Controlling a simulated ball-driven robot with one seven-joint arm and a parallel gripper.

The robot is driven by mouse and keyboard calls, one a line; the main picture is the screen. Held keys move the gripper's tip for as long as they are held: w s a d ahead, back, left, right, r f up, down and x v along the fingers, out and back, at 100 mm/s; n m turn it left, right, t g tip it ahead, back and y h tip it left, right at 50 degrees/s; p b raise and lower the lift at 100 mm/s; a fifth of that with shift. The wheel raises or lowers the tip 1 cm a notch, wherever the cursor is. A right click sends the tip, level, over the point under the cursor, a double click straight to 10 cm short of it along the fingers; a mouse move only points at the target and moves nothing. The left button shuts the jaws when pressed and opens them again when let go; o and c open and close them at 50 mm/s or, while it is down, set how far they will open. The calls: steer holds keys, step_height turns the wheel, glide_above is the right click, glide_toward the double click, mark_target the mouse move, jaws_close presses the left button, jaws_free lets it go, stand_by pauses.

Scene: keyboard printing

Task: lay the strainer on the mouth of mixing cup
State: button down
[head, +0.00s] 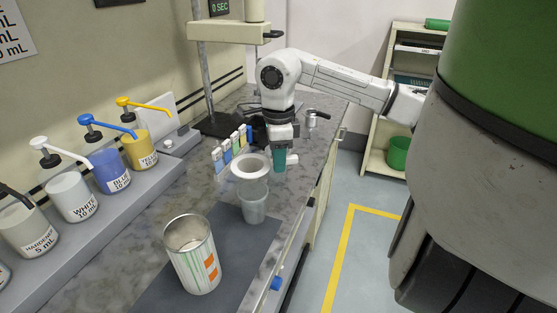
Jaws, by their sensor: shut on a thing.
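The strainer (236,169) has a white ring rim and a pale, see-through body below it. My gripper (279,161), with teal fingers, points down at the right edge of the rim and is shut on the strainer. The mixing cup (254,212) is a clear, slightly bluish cup standing upright on the dark mat. The fingers' contact with the rim is small and partly hidden.
A tall can (191,255) with green and orange marks stands on the dark mat (237,247), nearer than the cup. Pump bottles, including blue (109,170) and yellow (139,150), line the left ledge. Small colored-label items (231,148) stand behind the strainer. The counter's right edge is close.

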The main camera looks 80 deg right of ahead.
steer(key=shift+f+b, duration=2.5)
steer(key=shift+b, duration=0.85)
steer(key=shift+f+b, duration=0.35)
steer(key=shift+b, duration=0.6)
steer(key=shift+f, duration=0.2)
steer(key=shift+f+b, duration=0.95)
steer(key=shift+b, duration=0.1)
steer(key=c, duration=0.9)
jaws_free()
steer(key=shift+r, duration=0.1)
